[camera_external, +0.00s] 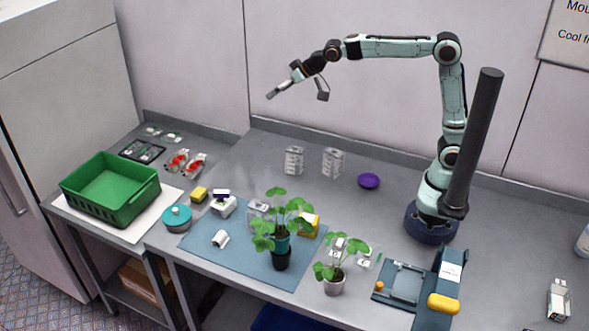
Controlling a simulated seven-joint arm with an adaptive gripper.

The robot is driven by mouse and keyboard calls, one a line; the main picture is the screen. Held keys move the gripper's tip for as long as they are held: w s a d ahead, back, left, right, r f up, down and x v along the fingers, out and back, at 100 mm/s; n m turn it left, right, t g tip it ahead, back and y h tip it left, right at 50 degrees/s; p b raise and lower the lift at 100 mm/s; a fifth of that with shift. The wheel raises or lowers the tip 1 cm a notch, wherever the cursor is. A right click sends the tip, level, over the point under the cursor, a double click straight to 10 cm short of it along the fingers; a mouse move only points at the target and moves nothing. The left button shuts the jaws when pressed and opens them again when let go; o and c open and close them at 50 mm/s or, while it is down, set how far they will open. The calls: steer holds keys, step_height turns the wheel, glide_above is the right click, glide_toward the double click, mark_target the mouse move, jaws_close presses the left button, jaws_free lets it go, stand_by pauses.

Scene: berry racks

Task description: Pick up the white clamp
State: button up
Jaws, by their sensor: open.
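A small white object that looks like the white clamp (220,239) lies on the left part of the blue mat (207,258). It is too small to make out its jaws. My gripper (270,95) is high above the back of the table, well above and to the right of the clamp in the picture. It points down and left, is open, and touches nothing. No view from the wrist is given, so the gap between the fingers is hard to see.
Potted plants (281,259) and (334,284) stand right of the clamp. A teal round container (177,218), yellow sponge (199,194) and green crate (70,190) are to its left. A purple bowl (369,181) sits farther back. The table centre is fairly clear.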

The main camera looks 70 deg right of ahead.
steer(key=w+a+f+n+y, duration=0.1)
steer(key=w+a+f, duration=0.7)
steer(key=a, duration=0.1)
steer(key=n+g, duration=0.2)
steer(key=g, duration=0.2)
glide_above(223, 236)
steer(key=s+d, duration=0.2)
steer(key=s, duration=0.1)
steer(key=f, duration=2.3)
steer(key=shift+a+f, duration=0.25)
steer(key=shift+f, duration=0.1)
steer(key=x, duration=0.4)
steer(key=shift+w+a+f, duration=0.1)
steer(key=shift+w+f, duration=0.1)
steer(key=shift+f, duration=0.05)
steer(key=shift+x, duration=0.85)
steer(key=c, duration=0.9)
